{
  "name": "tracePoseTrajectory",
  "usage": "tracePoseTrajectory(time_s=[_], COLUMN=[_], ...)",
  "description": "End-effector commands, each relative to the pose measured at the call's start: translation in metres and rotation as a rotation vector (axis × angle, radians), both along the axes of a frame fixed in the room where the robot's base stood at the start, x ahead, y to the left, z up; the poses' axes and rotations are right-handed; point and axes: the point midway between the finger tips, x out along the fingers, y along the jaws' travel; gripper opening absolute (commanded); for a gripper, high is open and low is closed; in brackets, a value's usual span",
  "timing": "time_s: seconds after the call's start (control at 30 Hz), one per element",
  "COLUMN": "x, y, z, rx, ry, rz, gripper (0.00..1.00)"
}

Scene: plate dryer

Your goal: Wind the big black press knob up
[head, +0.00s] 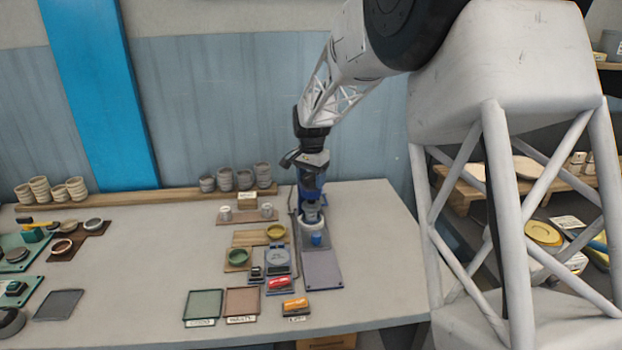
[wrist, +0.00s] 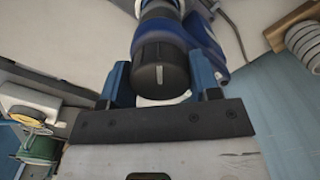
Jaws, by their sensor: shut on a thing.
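The big black press knob (wrist: 162,68) fills the middle of the wrist view, a ribbed round cap with a pale mark on its face. It sits on the blue press body (wrist: 205,38). My gripper (wrist: 160,78) has one blue finger on each side of the knob and is shut on it. In the head view my gripper (head: 311,158) points down over the top of the blue press (head: 310,186), at the back right of the table. There the gripper hides the knob.
A grey tray (head: 322,272) lies in front of the press. A green bowl (head: 238,257), a yellow bowl (head: 276,231) and a scale (head: 278,258) stand left of it. Grey cups (head: 225,180) line the shelf behind. The table's right side is clear.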

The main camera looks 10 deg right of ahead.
Motion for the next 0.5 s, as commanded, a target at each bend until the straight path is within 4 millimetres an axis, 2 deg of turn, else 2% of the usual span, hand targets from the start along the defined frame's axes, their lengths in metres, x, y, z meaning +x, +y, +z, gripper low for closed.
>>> tracePoseTrajectory(time_s=[0.5], x=[0.0004], y=[-0.0009], z=[0.0011], rx=[0.000], ry=[-0.002], rz=[0.488], gripper=[0.33])
